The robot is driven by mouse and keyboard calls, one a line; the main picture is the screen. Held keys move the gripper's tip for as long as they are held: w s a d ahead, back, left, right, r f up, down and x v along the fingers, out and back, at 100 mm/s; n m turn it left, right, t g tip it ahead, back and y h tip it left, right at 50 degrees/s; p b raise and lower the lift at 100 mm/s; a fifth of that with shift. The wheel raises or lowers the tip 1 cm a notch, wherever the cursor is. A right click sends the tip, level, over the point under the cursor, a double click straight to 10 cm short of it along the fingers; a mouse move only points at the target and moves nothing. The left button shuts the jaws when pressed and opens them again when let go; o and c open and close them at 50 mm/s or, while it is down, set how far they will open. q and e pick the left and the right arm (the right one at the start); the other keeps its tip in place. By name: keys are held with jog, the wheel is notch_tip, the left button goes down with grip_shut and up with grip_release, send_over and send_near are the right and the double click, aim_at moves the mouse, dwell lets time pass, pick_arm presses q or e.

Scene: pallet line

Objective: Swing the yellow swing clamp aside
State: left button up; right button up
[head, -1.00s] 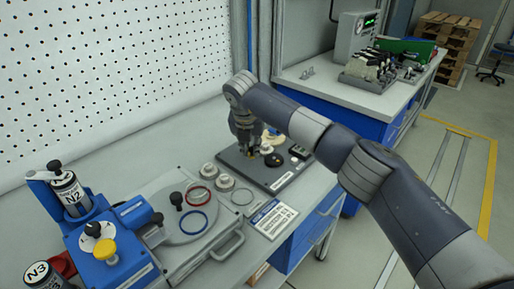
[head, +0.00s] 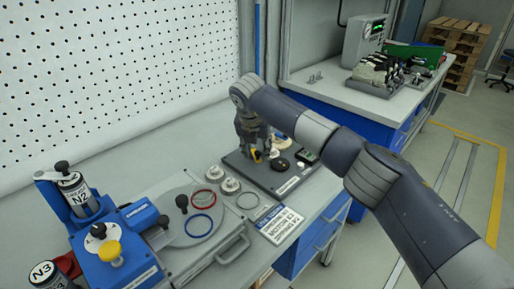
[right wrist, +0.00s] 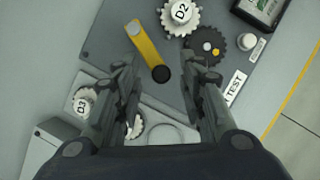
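The yellow swing clamp (right wrist: 146,46) is a flat yellow bar with a black round knob at one end. It lies across the dark grey base plate (right wrist: 103,38) in the right wrist view. In the head view only a bit of the clamp (head: 256,156) shows under my right gripper (head: 252,140). My right gripper (right wrist: 163,72) is open and empty, with its fingers apart on either side of the clamp's knob end. I cannot tell how high the fingertips are above the plate. My left gripper is not in view.
Gears marked D2 (right wrist: 181,15) and D3 (right wrist: 84,101) and a dark gear (right wrist: 206,46) are near the clamp. A blue machine (head: 117,262) and a grey lidded case (head: 232,254) stand nearer on the bench. A perforated white panel (head: 110,80) bounds the back.

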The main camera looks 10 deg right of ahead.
jog(key=v, duration=1.2)
jog(key=shift+f, duration=0.1)
